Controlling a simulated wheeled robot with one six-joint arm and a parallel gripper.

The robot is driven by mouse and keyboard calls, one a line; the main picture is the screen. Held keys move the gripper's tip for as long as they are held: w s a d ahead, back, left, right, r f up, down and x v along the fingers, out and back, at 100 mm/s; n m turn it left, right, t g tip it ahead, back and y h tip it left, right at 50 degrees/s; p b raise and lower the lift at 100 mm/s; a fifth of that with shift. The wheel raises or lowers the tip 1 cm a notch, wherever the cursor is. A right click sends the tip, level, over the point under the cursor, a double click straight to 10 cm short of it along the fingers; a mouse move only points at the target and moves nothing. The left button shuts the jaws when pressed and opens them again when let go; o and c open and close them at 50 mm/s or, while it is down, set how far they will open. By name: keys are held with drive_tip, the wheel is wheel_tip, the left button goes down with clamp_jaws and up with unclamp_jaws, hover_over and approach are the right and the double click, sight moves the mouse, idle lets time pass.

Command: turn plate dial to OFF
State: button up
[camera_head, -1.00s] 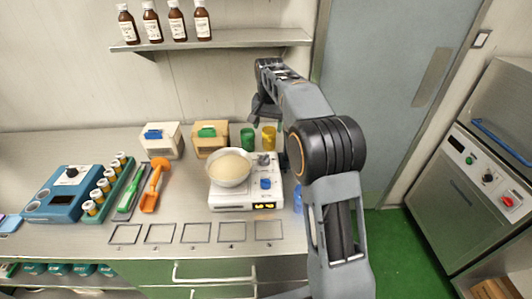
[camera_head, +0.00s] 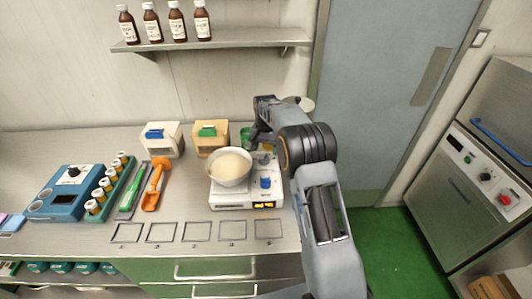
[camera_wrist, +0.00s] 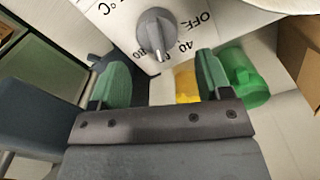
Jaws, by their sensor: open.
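The white hot plate (camera_head: 243,200) stands on the steel counter with a pale bowl of cream-coloured mass (camera_head: 230,167) on it. Its grey dial (camera_wrist: 156,34) shows in the wrist view, beside printed marks OFF, 40, 80 and °C. The dial's white pointer line faces down the picture, between 80 and 40, away from OFF. A blue knob (camera_head: 265,183) sits nearer the plate's front. My gripper (camera_wrist: 161,77) is open, its green-padded fingers apart, with the dial just beyond and between them. In the head view my gripper (camera_head: 256,138) is over the plate's back right.
A green cup (camera_wrist: 243,78) and a yellow cup (camera_wrist: 186,84) stand close to my fingers. Square outlines mark the free front counter.

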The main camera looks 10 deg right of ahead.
sight(265, 153)
drive_tip(key=shift+f, duration=1.7)
drive_tip(key=shift+d, duration=0.1)
drive_tip(key=c, duration=0.9)
